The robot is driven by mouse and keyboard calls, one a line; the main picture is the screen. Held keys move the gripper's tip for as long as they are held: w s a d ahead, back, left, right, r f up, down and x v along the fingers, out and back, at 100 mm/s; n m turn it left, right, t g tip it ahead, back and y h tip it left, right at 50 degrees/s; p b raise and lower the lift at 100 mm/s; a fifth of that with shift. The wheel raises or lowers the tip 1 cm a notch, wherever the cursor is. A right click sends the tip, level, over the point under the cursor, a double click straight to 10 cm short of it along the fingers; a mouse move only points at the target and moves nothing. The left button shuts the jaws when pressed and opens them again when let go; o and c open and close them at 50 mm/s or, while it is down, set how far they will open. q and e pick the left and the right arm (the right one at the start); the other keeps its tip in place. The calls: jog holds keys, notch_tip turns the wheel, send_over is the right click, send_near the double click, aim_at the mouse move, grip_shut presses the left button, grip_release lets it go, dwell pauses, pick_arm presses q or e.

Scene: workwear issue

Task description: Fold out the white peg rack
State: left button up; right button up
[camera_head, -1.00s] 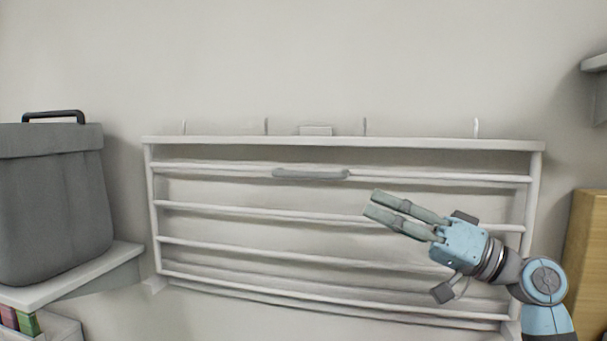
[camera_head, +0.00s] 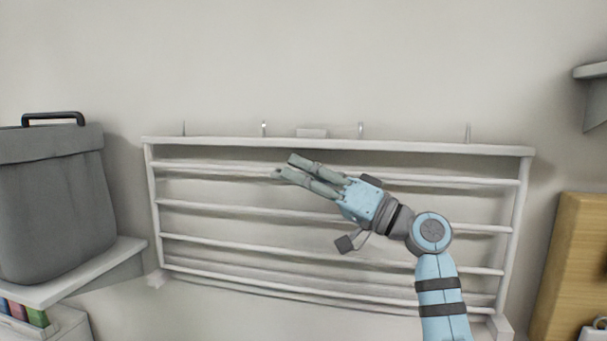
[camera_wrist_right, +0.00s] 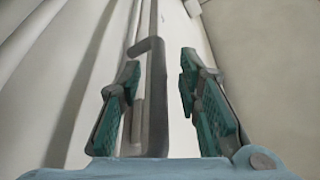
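The white peg rack (camera_head: 340,145) is on the wall, a wide frame with several horizontal rails. Its grey handle (camera_wrist_right: 157,105) shows in the right wrist view as a bar between the fingers, closer to the left-hand finger. In the head view the handle is mostly hidden behind my right gripper (camera_head: 287,165). My right gripper is open at the handle, with a clear gap on the right side of the bar in the right wrist view (camera_wrist_right: 160,85). My left gripper is not in view.
A grey bin (camera_head: 55,205) with a black handle stands on a white shelf (camera_head: 100,275) at the left. A wooden board (camera_head: 570,265) is at the right, below a grey wall shelf (camera_head: 592,72). The wall above the rack is mostly clear.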

jog(key=shift+w+f, duration=0.1)
grip_shut()
jog(key=shift+a, duration=0.1)
